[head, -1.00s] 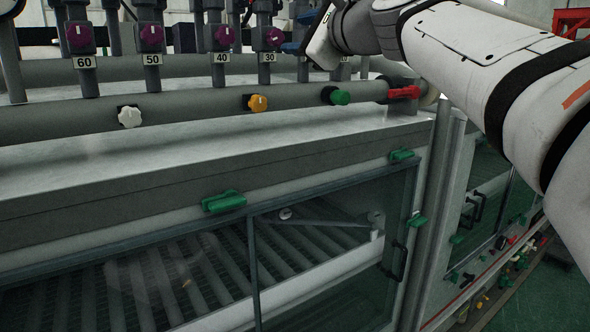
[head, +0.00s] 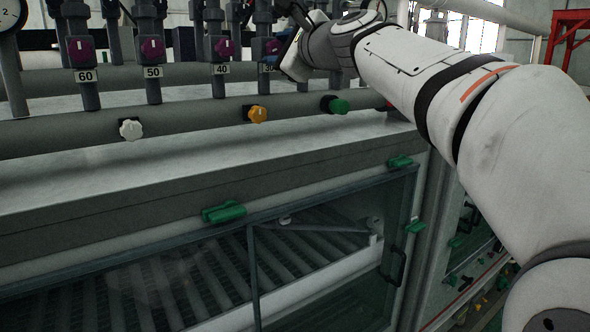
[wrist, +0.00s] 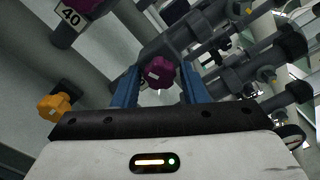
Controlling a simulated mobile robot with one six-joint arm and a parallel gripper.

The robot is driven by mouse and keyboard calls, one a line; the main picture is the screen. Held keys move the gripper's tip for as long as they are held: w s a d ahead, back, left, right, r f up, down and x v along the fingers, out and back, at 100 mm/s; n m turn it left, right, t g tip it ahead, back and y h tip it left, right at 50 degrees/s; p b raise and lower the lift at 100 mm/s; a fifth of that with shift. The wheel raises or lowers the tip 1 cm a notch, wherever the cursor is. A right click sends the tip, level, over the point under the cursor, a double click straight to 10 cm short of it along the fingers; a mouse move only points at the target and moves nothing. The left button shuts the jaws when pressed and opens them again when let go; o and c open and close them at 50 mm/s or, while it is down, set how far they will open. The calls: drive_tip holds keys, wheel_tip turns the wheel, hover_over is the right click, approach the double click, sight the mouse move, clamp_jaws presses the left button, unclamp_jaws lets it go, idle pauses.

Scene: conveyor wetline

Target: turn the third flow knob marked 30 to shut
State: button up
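The purple flow knob marked 30 (head: 272,47) sits on the pipe right of the knob marked 40 (head: 223,47). My gripper (head: 284,40) is in front of it and partly hides it and its plate. In the wrist view the purple knob (wrist: 160,73), with a pale mark on its face, shows between the blue fingers of my gripper (wrist: 158,67). The fingers are apart, one on each side, with gaps to the knob. I cannot tell how deep they reach around it.
Purple knobs marked 50 (head: 152,48) and 60 (head: 81,49) stand further left. A glass-doored conveyor housing with green handles (head: 224,212) lies below.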

drive_tip(key=c, duration=0.5)
drive_tip(key=shift+m+p, duration=0.5)
drive_tip(key=shift+m, duration=0.1)
drive_tip(key=shift+m+p, duration=0.4)
drive_tip(key=shift+m, duration=0.3)
drive_tip(key=shift+m+p, duration=0.4)
drive_tip(key=shift+m, duration=0.2)
drive_tip(key=shift+m+p, duration=0.4)
drive_tip(key=shift+m, duration=0.2)
drive_tip(key=shift+m+p, duration=0.3)
drive_tip(key=shift+m, duration=0.3)
